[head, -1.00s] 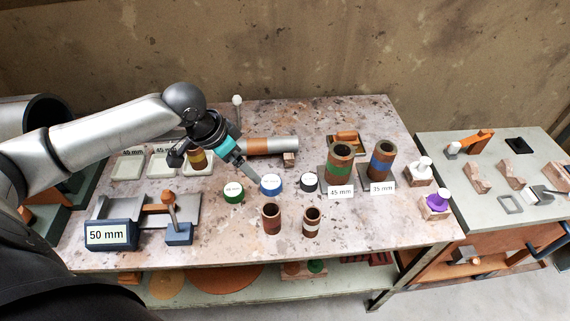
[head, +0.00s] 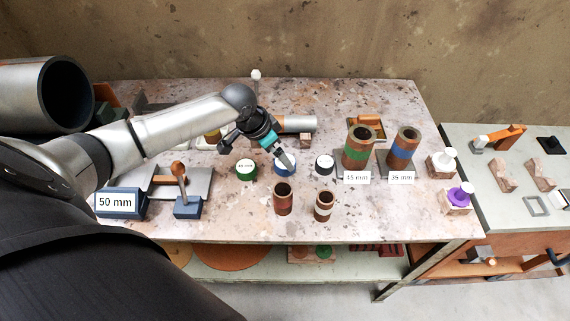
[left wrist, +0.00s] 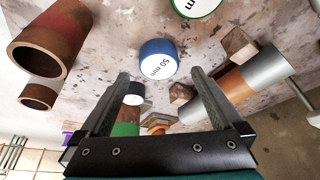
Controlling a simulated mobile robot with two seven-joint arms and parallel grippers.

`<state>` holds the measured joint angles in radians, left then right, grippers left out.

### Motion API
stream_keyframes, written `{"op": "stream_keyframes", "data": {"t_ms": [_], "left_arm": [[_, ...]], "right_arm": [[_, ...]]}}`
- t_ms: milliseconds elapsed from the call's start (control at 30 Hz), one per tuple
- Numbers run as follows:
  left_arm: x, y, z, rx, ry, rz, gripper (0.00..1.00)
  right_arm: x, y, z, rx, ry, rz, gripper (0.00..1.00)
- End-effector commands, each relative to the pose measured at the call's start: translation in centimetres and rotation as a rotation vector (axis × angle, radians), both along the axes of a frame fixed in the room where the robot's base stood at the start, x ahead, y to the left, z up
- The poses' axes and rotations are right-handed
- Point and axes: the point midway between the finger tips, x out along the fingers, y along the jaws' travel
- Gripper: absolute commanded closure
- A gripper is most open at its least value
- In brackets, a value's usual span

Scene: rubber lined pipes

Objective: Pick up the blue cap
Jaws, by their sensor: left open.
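The blue cap (head: 283,172) stands on the stone-topped table between the green cap (head: 246,170) and the black cap (head: 324,165). In the left wrist view the blue cap (left wrist: 157,62) shows its white top marked 50 mm. My left gripper (left wrist: 159,73) is open and empty. Its two fingers point toward the blue cap, which lies just beyond and between the fingertips in that view. In the head view my left gripper (head: 288,160) covers part of the cap's top. I cannot tell how high the fingertips are above it. My right gripper is not in view.
Two small brown pipes (head: 283,199) stand in front of the caps. Larger pipes with a green band (head: 357,147) and a blue band (head: 403,148) stand to the right. A lying pipe (head: 297,124) is behind. A blue 50 mm block (head: 121,203) is at the front left.

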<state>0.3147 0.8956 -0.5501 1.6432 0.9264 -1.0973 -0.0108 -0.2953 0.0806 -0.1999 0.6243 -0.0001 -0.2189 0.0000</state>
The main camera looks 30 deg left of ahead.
Motion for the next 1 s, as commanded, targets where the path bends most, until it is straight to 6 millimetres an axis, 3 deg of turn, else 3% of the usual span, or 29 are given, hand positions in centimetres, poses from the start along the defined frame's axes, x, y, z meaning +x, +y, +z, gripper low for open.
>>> {"op": "stream_keyframes", "data": {"t_ms": [200, 533, 1000], "left_arm": [[1.0, -0.7, -3.2, -0.001, 0.001, 0.001, 0.00], [1.3, -0.7, -3.7, 0.000, -0.001, 0.000, 0.00], [1.3, -0.7, -3.7, 0.001, 0.000, 0.000, 0.52]], "right_arm": [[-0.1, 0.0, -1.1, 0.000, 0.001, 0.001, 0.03], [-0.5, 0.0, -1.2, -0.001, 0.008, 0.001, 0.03], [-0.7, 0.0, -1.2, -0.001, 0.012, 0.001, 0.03]]}}
